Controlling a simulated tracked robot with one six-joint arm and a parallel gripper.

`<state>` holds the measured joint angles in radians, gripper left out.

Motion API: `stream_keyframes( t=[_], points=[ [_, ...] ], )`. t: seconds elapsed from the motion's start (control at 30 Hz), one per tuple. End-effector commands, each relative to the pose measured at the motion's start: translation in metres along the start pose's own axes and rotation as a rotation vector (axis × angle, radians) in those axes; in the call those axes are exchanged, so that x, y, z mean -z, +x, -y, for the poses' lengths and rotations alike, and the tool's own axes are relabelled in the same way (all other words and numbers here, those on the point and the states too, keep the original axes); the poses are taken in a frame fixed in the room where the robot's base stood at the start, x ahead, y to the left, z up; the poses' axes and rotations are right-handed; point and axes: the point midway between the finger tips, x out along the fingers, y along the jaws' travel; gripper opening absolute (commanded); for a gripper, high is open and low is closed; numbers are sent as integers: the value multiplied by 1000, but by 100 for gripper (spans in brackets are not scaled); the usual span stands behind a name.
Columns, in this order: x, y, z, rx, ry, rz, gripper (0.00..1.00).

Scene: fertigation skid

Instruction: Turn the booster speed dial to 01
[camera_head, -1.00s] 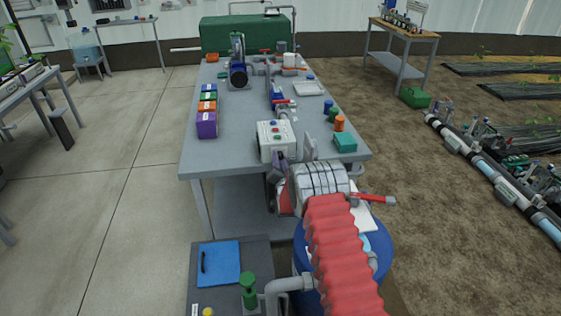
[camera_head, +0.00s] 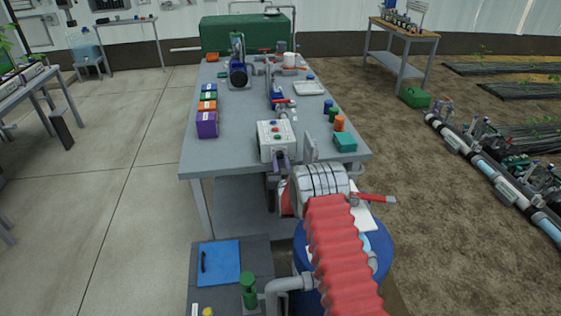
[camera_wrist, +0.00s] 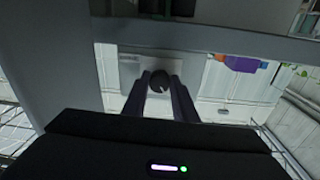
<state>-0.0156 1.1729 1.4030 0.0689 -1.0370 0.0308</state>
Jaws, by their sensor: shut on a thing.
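The booster control box (camera_head: 277,140) is a pale box with small coloured buttons on top, at the near edge of the grey bench. In the wrist view, the booster speed dial (camera_wrist: 159,75) is a dark round knob on a pale panel. My gripper (camera_wrist: 160,82) has its two dark fingers on either side of the knob, shut on it. In the head view, my gripper (camera_head: 282,160) shows small at the near face of the box, and the dial is hidden there. I cannot read the dial's number.
The grey bench (camera_head: 233,150) carries coloured boxes, including a purple box (camera_head: 207,124), at its left. A teal box (camera_head: 345,143) and an orange cup (camera_head: 340,123) stand at its right. A blue drum (camera_head: 384,247) is below my arm.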

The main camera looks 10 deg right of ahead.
Motion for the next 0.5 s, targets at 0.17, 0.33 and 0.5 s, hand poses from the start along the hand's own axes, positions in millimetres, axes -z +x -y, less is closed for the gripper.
stream_keyframes(
  t=[0.17, 0.33, 0.5],
  points=[
    [-2, -1, -2, 3, -162, -4, 3],
    [-2, -1, -3, 8, -294, -8, 3],
    [-2, -1, -3, 11, -387, -12, 3]
  ],
)
